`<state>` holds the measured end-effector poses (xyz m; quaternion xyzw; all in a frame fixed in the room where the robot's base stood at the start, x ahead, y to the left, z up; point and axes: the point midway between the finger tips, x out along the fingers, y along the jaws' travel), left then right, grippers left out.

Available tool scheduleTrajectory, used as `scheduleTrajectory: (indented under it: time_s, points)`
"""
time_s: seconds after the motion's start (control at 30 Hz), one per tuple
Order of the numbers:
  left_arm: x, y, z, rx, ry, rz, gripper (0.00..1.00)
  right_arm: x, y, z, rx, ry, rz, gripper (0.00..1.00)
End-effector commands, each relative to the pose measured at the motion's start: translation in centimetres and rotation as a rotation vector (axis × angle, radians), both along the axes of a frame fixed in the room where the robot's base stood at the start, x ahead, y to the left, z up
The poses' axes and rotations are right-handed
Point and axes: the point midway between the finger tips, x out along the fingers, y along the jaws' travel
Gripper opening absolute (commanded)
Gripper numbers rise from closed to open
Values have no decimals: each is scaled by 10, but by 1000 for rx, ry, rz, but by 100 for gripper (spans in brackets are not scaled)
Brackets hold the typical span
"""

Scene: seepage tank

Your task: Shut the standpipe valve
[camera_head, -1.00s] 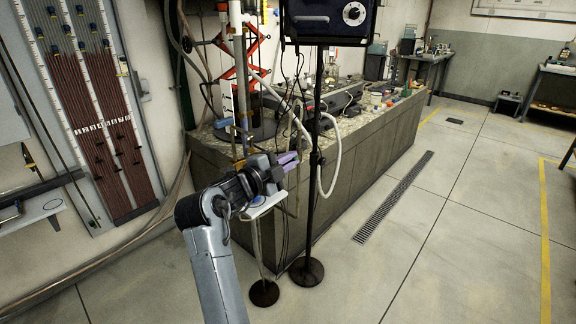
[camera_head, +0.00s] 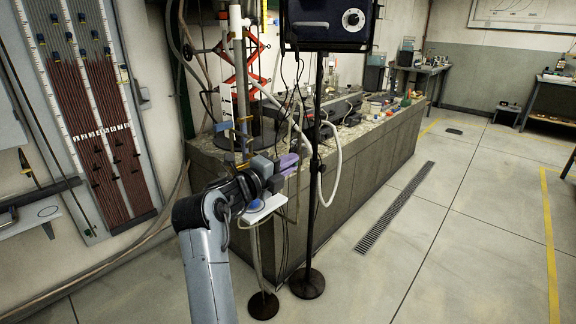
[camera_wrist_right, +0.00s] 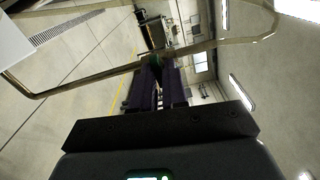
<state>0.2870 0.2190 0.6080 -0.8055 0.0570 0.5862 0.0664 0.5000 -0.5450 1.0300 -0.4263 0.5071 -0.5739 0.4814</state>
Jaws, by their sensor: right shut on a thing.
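My right gripper (camera_head: 292,161) has purple fingers and is beside the near end of the stone-topped bench (camera_head: 350,185). In the right wrist view, its dark purple fingers (camera_wrist_right: 158,84) are together at a tan tube that crosses the picture. A small dark green piece (camera_wrist_right: 154,68) shows at the fingertips, on the tube. It looks like the standpipe valve's handle, and the gripper is shut on it. In the head view the valve is too small or hidden by the gripper to make out. My left gripper is in neither view.
A dark stand with a round base (camera_head: 307,283) holds a box with a dial (camera_head: 330,22) close to the right of my gripper. A white shelf (camera_head: 262,208) is just below the gripper. Hoses hang around it.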

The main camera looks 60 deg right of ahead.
Motion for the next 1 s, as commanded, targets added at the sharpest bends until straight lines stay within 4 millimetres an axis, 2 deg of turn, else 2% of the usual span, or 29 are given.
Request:
scheduleTrajectory:
  time_s: [0.33,0.37,0.5,0.83,1.0]
  points:
    - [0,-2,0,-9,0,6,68,0,0,0,1,-2,-1,0]
    - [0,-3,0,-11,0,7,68,0,0,0,1,-2,-1,15]
    - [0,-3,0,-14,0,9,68,0,0,0,1,-1,-1,35]
    - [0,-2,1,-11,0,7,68,0,1,0,1,0,0,35]
    - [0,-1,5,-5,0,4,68,3,15,1,0,0,2,35]
